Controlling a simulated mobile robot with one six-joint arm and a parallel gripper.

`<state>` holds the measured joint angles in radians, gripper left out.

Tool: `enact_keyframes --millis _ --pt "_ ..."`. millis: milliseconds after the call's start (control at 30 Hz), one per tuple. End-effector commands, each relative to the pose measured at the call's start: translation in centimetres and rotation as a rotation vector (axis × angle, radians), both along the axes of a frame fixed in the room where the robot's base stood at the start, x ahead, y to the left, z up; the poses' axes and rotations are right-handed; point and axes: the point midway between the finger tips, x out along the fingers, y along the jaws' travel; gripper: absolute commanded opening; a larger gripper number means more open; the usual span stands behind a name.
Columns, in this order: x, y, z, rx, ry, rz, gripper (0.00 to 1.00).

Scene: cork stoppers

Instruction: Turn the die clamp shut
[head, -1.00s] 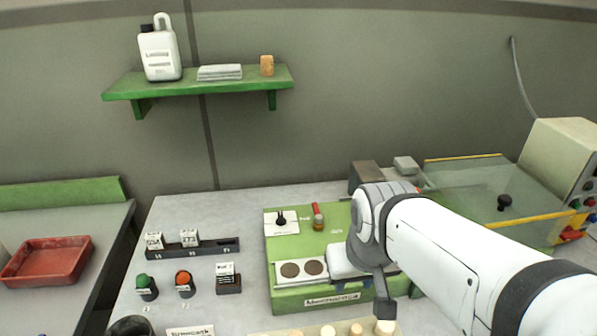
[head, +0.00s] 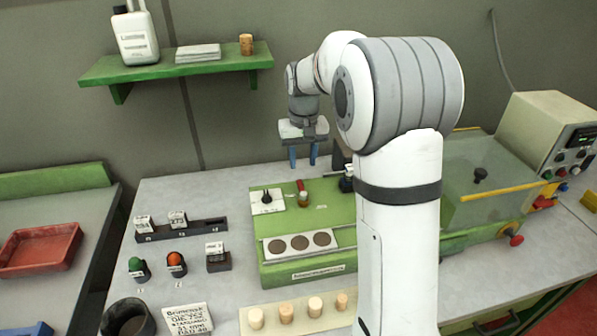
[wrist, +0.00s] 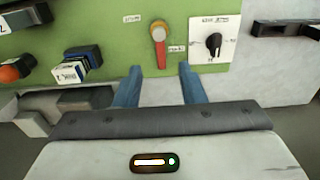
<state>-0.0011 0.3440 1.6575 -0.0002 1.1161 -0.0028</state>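The clamp appears to be the small lever with a red bar and a tan round end (wrist: 159,45) on top of the green machine (head: 285,225). In the wrist view its red bar points down toward my fingers, with small labels beside it. It also shows in the head view (head: 302,195), with the red part toward the wall. My gripper (head: 303,160) hangs over the machine's back edge, fingers down, close to the lever. In the wrist view its two blue fingers (wrist: 161,80) are apart with nothing between them, and the lever is beyond their tips, apparently untouched.
A black knob on a white plate (head: 267,200) sits left of the lever. A dark block with a blue-and-white piece (wrist: 72,68) stands on its other side. Several corks stand on a tray (head: 270,322) in front. A clear-covered machine (head: 480,195) is at right.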

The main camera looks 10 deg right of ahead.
Motion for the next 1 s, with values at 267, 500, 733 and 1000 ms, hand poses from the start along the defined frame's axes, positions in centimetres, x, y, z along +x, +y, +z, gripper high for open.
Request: enact_keyframes --millis 267,500,733,1000 --pt "2.8 0.0 -1.7 0.0 0.025 -0.001 0.36" --pt "2.8 -0.1 -5.0 0.0 0.029 -0.001 0.36" --pt "2.8 -0.1 -8.2 0.0 0.026 -0.002 0.36" --pt "2.8 -0.1 -9.3 0.0 0.024 -0.002 0.36"
